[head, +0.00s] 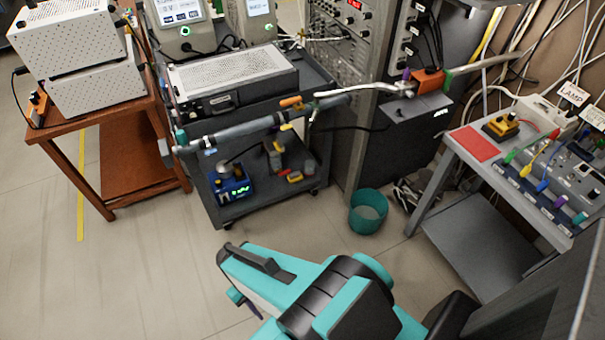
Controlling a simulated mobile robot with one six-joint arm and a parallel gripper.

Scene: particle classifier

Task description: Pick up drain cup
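The drain cup appears to be the teal, round, open-topped container (367,212) in the head view. It stands upright on the tiled floor, right of the dark cart and in front of the dark equipment rack.
The dark cart (262,201) with instruments and a long pipe (245,132) stands left of the cup. A grey table (470,160) with a lower shelf is at right. Cables (408,197) lie behind the cup. Open floor (130,260) lies at left.

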